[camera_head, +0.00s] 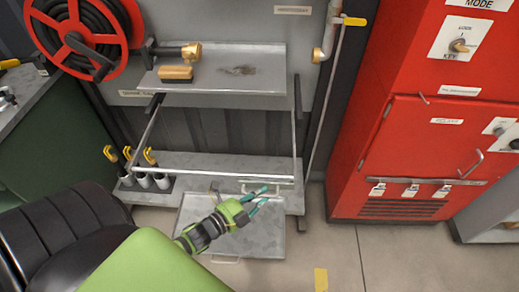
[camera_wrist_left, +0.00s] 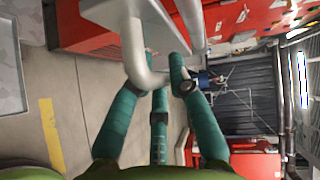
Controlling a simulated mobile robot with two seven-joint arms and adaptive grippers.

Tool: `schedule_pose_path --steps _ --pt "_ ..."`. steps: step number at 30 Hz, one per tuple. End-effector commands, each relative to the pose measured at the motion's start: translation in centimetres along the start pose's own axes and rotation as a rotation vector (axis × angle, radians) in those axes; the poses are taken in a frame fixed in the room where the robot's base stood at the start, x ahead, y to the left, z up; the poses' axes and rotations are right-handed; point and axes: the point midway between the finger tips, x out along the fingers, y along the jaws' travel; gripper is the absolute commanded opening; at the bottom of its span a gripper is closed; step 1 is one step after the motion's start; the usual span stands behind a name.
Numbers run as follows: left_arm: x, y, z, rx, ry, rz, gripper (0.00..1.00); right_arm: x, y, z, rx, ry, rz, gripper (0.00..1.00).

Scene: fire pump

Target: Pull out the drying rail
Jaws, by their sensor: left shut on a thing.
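The drying rail (camera_head: 200,174) looks like a thin pale bar with side arms, hanging below the upper metal shelf of the rack. My left gripper (camera_head: 265,198), with teal fingers, is at the right end of this bar, low in front of the rack. In the left wrist view, its fingers (camera_wrist_left: 165,75) close around a pale bent tube (camera_wrist_left: 148,78) beside a grey plate. The tube appears to be part of the rail, though the head view is too small to confirm the contact. My right gripper is not in view.
The upper shelf (camera_head: 225,86) carries a brass nozzle (camera_head: 190,52) and a brush (camera_head: 175,73). A red hose reel (camera_head: 75,40) is at upper left. A grey panel (camera_head: 262,240) lies low beneath my gripper. A red cabinet (camera_head: 400,150) stands right; floor between is clear.

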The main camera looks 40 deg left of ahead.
Motion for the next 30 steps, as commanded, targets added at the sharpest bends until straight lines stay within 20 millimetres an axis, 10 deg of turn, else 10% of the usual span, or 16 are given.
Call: schedule_pose_path --steps 1,3,4,20,30 --pt "0.0 0.0 -0.1 -0.004 0.003 -0.001 0.00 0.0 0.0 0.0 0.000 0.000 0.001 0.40" --pt "0.0 0.0 -0.1 -0.004 0.003 0.000 0.42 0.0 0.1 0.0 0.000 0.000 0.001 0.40" --pt "0.0 0.0 -0.1 -0.004 0.002 0.000 0.44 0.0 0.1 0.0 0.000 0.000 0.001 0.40" --pt "-0.7 0.1 0.0 -0.001 0.000 0.001 0.44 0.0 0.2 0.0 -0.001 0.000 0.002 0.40" --pt "-7.4 0.1 -0.1 -0.003 0.000 0.005 0.44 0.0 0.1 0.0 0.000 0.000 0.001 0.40"
